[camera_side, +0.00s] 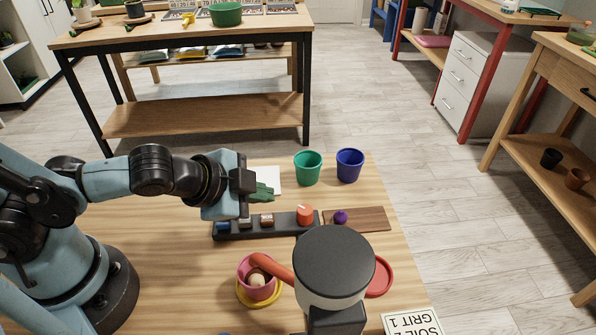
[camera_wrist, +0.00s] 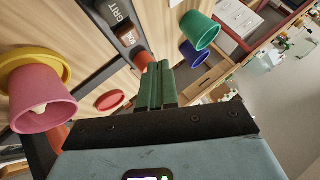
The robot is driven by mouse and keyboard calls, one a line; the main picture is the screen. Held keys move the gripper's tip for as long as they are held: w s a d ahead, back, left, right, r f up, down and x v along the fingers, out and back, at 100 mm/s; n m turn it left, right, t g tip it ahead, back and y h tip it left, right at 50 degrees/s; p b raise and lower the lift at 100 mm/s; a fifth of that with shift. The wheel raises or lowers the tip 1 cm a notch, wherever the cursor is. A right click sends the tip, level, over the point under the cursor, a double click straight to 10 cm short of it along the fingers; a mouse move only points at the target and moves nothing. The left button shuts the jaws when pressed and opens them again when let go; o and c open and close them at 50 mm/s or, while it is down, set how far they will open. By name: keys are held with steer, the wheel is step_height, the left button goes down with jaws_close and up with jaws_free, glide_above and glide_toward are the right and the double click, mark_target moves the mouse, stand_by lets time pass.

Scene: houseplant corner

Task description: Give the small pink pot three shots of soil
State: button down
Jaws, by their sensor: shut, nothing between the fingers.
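The small pink pot (camera_side: 258,278) stands on a yellow saucer (camera_side: 245,300), under the red spout (camera_side: 272,266) of a dispenser with a dark round lid (camera_side: 334,262). A pale lump shows in the pot. The pot is also at the left in the wrist view (camera_wrist: 42,105). A dark control strip (camera_side: 285,232) lies behind the pot. It carries a brown soil button (camera_side: 267,220), other buttons and a red knob (camera_side: 304,214). In the wrist view the soil button (camera_wrist: 130,37) is beside one marked GRIT (camera_wrist: 119,10). My gripper (camera_side: 264,192), with green fingers, is shut and empty above the strip.
A green pot (camera_side: 308,168) and a blue pot (camera_side: 349,165) stand at the back edge. A purple knob (camera_side: 340,216) sits on a wooden board (camera_side: 370,220). A red saucer (camera_side: 384,277) is beside the dispenser. A card (camera_side: 412,323) reads soil 2, grit 1.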

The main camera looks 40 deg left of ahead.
steer(key=shift+r, duration=1.25)
steer(key=shift+w+a, duration=0.1)
steer(key=shift+a, duration=0.15)
steer(key=a+r+n+g+y, duration=0.1)
steer(key=a+r+n, duration=0.3)
steer(key=a+n, duration=0.6)
steer(key=shift+a+n+g, duration=0.4)
steer(key=shift+a+g, duration=0.1)
steer(key=shift+a, duration=0.25)
steer(key=shift+d, duration=0.1)
step_height(320, 180, up, 4)
steer(key=m+g, duration=0.7)
steer(key=m, duration=0.2)
glide_above(267, 216)
steer(key=shift+f, duration=0.2)
